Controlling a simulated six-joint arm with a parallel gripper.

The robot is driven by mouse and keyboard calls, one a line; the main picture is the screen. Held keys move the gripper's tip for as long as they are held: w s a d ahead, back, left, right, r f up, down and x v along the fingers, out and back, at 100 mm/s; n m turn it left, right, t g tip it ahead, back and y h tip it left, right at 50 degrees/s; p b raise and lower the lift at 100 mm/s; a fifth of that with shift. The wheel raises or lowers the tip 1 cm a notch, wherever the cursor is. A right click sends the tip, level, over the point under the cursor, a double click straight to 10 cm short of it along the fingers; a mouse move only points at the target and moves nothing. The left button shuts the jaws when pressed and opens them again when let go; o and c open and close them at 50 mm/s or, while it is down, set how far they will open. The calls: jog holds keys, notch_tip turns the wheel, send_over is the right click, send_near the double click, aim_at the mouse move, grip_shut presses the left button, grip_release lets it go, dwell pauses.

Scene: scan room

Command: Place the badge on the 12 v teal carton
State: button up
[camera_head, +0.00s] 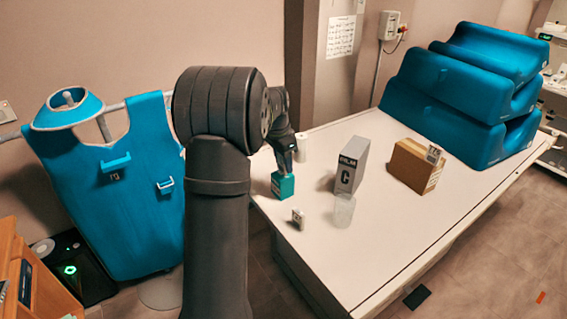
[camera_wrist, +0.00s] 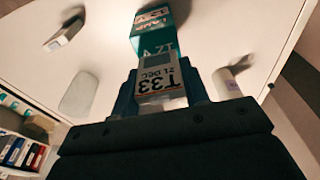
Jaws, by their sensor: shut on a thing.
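The teal carton (camera_head: 282,185) stands near the left edge of the white table, directly under my gripper (camera_head: 285,157). In the wrist view the teal carton (camera_wrist: 150,38) is at the top, with "12V" lettering upside down. My gripper (camera_wrist: 160,88) is shut on the badge (camera_wrist: 158,78), a pale piece with a grey patch and "T33 21 DEC" print. The badge overlaps the near part of the carton in the wrist view. I cannot tell whether they touch. In the head view the held badge is hidden by my gripper.
A white cylinder (camera_head: 302,148) stands just behind the carton. A small white box (camera_head: 298,218) and a clear cup (camera_head: 344,211) are in front. A grey box marked C (camera_head: 351,166) and a brown carton (camera_head: 412,167) stand right. Blue cushions (camera_head: 470,90) fill the far end.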

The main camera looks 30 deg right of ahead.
jog(key=shift+f, duration=0.4)
jog(key=shift+f, duration=0.2)
jog(key=o, duration=0.9)
jog(key=shift+o, duration=0.2)
notch_tip(320, 180, up, 12)
jog(key=a, duration=0.1)
jog(key=shift+a+r, duration=0.15)
jog(key=shift+a, duration=0.25)
